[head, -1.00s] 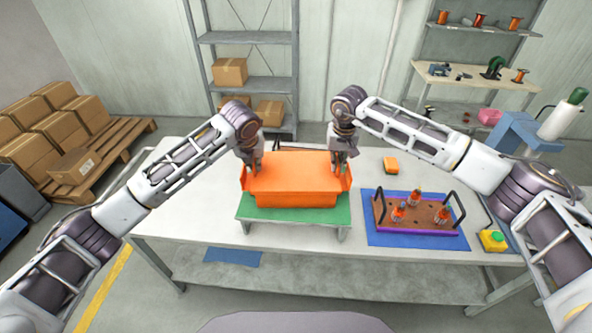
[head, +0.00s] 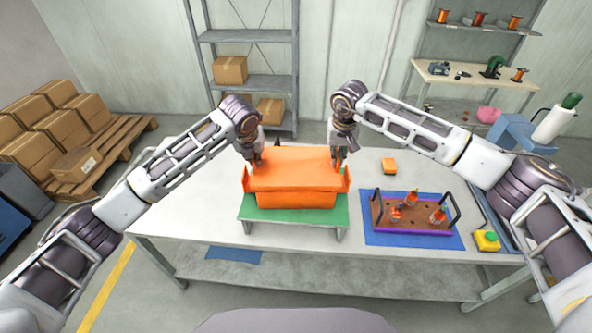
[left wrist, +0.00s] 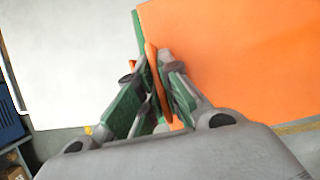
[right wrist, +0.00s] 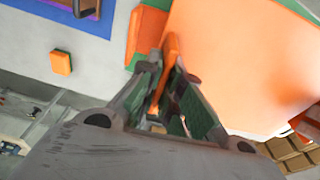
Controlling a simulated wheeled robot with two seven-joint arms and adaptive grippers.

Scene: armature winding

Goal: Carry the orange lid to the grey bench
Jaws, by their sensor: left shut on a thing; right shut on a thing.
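The orange lid (head: 292,170) is over an orange box (head: 296,200) on a green-topped stand (head: 250,213). The lid looks level and slightly raised; whether it still touches the box is unclear. My left gripper (head: 256,160) is shut on the lid's left end, and the left wrist view shows its fingers (left wrist: 155,85) around a thin orange piece. My right gripper (head: 339,158) is shut on the right end; its fingers (right wrist: 170,85) pinch an orange handle in the right wrist view. I cannot identify a separate grey bench.
The stand is on a pale table (head: 190,205). Right of it are a blue mat (head: 385,239) with a brown board (head: 425,222) holding several small parts, an orange block (head: 389,165) and a yellow-green item (head: 487,240). Cartons (head: 60,130) are on a pallet at left. The table's left side is clear.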

